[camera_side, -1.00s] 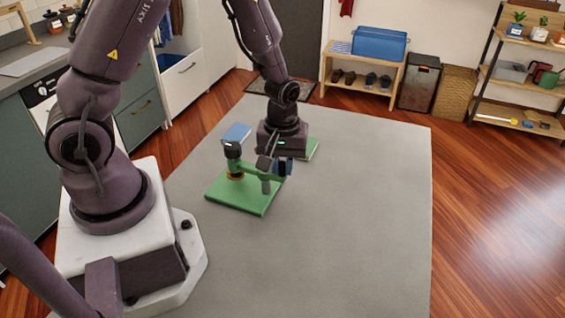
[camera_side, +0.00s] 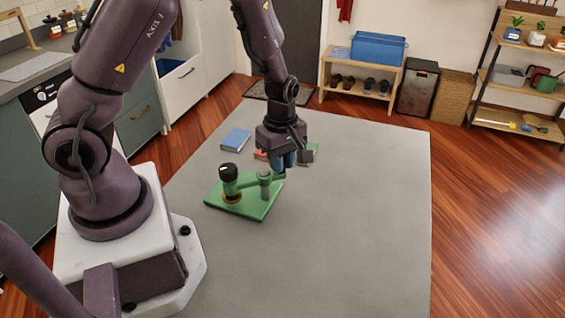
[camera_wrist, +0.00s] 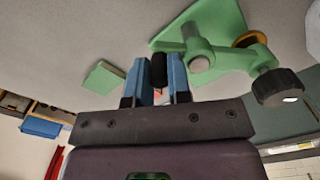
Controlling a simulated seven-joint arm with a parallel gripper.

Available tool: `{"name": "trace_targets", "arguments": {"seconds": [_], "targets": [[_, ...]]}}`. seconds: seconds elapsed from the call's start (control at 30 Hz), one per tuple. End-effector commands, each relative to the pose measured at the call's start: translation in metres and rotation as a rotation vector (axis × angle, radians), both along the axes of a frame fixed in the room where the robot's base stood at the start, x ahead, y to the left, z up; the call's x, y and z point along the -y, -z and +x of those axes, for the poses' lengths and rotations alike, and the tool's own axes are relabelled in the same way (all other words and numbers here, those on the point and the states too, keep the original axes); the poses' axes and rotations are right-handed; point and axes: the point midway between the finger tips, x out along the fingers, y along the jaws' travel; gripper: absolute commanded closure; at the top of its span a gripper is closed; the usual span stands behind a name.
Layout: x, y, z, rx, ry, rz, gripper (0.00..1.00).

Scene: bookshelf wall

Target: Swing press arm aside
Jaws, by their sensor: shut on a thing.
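The green press stands on the grey table. Its flat base plate (camera_side: 257,207) carries a post with a black knob (camera_side: 229,170) and an orange ring at its foot. The green press arm (camera_side: 249,181) reaches from the post to the right, with a grey-green upright cylinder (camera_side: 265,186) on it. My gripper (camera_side: 285,160) is at the arm's far end. In the wrist view my gripper's blue fingers (camera_wrist: 162,82) are shut on the arm's black handle (camera_wrist: 159,69). The knob (camera_wrist: 278,87) is at right there. The handle is mostly hidden in the side view.
A blue book (camera_side: 236,139) lies behind the press. A red item (camera_side: 260,155) and a green book (camera_side: 308,156) lie near my gripper, partly hidden. The table's right and front areas are clear. A shoe bench and shelf stand beyond it.

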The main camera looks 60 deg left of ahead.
Motion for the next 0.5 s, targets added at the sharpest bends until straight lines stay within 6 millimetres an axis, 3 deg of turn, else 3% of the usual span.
{"name": "trace_targets", "arguments": {"seconds": [0.5], "targets": [[-0.02,-0.001,-0.003,0.003,-0.49,0.001,1.0]]}}
